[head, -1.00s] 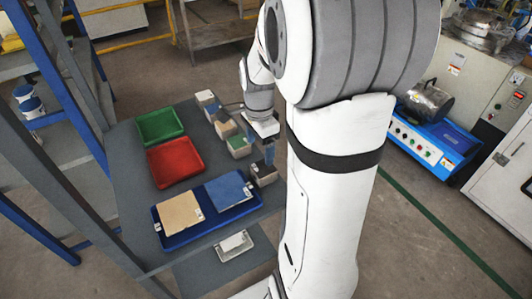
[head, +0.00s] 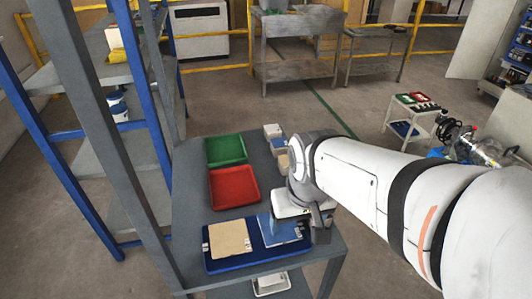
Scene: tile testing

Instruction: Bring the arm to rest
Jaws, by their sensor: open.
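My arm reaches in from the right in the head view. My gripper (head: 318,230) is over the right end of the grey table (head: 188,225), beside the blue tray (head: 222,263). The fingers are small and partly hidden by the wrist, but they look open, and I see nothing held. In the tray lie a beige tile (head: 229,239) and a blue tile (head: 284,228). The wrist covers part of the blue tile's right side. I cannot tell whether the gripper touches the tray.
A red tray (head: 234,187) and a green tray (head: 225,149) stand behind the blue tray. Small boxes (head: 272,131) line the table's right side, partly hidden by my arm. A blue-and-grey shelf rack (head: 100,115) stands close on the left.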

